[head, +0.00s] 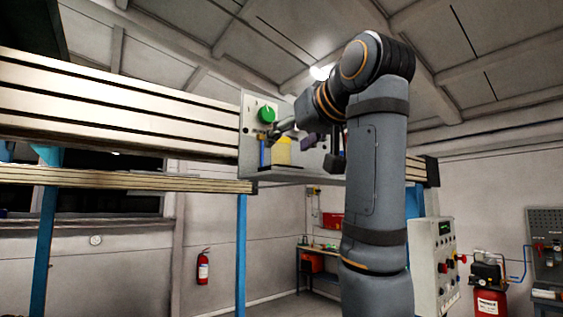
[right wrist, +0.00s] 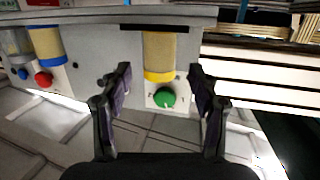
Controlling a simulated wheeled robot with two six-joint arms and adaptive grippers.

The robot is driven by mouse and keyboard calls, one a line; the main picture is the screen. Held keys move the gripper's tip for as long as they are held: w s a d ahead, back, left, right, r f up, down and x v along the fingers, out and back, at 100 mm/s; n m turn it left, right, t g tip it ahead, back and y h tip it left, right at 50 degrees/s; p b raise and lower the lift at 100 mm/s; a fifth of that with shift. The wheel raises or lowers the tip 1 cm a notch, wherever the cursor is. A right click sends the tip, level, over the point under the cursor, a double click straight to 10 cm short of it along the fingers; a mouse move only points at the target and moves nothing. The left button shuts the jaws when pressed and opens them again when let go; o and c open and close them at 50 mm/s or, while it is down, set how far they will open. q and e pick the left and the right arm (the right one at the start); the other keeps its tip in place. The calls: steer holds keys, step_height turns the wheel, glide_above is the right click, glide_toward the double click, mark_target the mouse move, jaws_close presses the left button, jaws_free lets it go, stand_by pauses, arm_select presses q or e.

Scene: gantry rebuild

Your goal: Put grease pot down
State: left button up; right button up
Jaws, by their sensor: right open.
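An amber pot with a yellow band (right wrist: 159,52), which may be the grease pot, stands at a grey panel under a green knob (right wrist: 164,97). The right wrist view appears upside down. The yellow pot (head: 281,151) also shows in the head view, partly hidden by my gripper. My right gripper (right wrist: 160,80) is open, with one finger on each side of the pot's banded end and visible gaps between. In the head view my right gripper (head: 291,136) is at the panel, and my arm hides part of it. My left gripper is not in view.
A similar pot with a blue band (right wrist: 47,45) stands farther along the panel, near a red knob (right wrist: 44,79) and a blue knob (right wrist: 22,73). A long pale beam (head: 110,105) runs left of the panel. A control box (head: 436,265) is at lower right.

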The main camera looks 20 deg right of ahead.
arm_select(q)
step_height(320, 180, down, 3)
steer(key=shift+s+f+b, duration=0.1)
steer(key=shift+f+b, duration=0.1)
steer(key=shift+b, duration=0.9)
arm_select(e)
steer(key=v, duration=0.6)
steer(key=shift+s, duration=0.45)
